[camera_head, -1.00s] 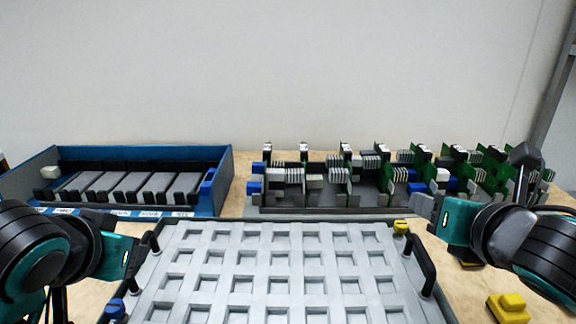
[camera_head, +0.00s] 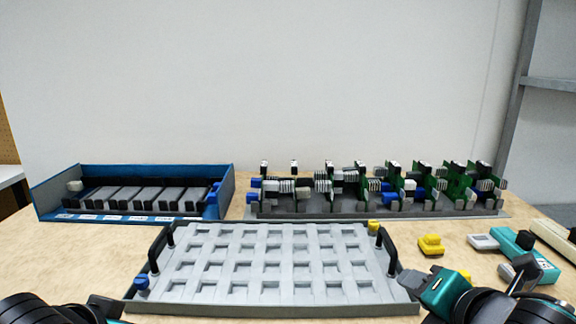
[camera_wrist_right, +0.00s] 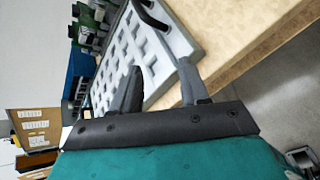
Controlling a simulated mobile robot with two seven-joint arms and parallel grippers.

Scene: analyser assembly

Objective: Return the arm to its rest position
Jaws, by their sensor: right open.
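My right arm comes in at the lower right of the head view. Its teal gripper (camera_head: 412,281) is beside the right front corner of the grey tray (camera_head: 290,308). In the right wrist view the two dark fingers (camera_wrist_right: 160,78) stand apart with nothing between them, and the tray shows beyond them. My left arm shows only as dark parts at the bottom left edge of the head view. A dark piece (camera_head: 106,304) there may be part of the left gripper; its fingers cannot be made out.
A blue bin (camera_head: 215,192) with black and grey modules stands at the back left. A rack of green boards (camera_head: 370,213) stands at the back right. A yellow part (camera_head: 431,245) and a teal handheld device (camera_head: 520,248) lie on the right. Bare wooden table surrounds the tray.

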